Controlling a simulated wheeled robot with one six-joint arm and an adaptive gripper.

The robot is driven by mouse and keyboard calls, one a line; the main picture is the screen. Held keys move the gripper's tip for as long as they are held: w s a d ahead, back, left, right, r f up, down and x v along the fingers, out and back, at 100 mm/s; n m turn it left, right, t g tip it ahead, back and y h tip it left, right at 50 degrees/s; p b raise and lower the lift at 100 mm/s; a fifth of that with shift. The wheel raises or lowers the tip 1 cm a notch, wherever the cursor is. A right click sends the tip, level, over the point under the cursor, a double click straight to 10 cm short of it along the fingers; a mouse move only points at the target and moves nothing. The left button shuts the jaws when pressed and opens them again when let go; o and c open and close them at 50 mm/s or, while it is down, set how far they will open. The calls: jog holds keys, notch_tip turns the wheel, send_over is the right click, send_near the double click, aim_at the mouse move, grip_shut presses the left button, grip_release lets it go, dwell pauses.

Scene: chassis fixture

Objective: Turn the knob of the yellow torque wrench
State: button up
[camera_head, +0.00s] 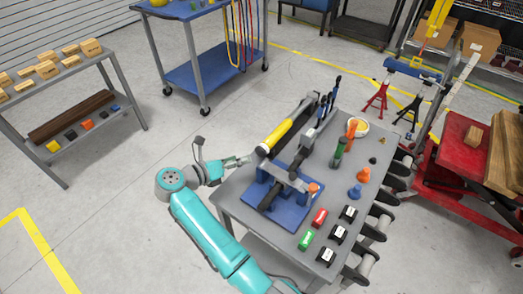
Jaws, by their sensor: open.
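The yellow torque wrench (277,136) lies on the grey workbench, along its left part, running from the near left to the far right. Its near end (262,150) is dark with a pale tip; the knob is too small to make out clearly. My gripper (243,160) is at the left edge of the bench, just left of the wrench's near end. It is open and looks empty, apart from the wrench. My teal arm reaches in from the bottom.
A blue fixture (291,210) with a dark bar stands on the grey workbench (237,193), close to my gripper. Several small blocks, including a red one (319,218), and an orange-handled tool (351,130) lie to the right.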

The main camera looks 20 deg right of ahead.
aim_at(258, 153)
jog(key=x, duration=0.9)
jog(key=c, duration=1.1)
jog(key=shift+c, duration=0.2)
jog(key=shift+a+n, duration=0.1)
jog(key=shift+n, duration=0.2)
jog(key=n+g+h, duration=0.1)
jog(key=n, duration=0.2)
jog(key=shift+f+h, duration=0.1)
jog(key=shift+h, duration=0.3)
jog(key=n+h, duration=0.2)
jog(key=n, duration=0.2)
jog(key=shift+f+n, duration=0.1)
jog(key=shift+n, duration=0.2)
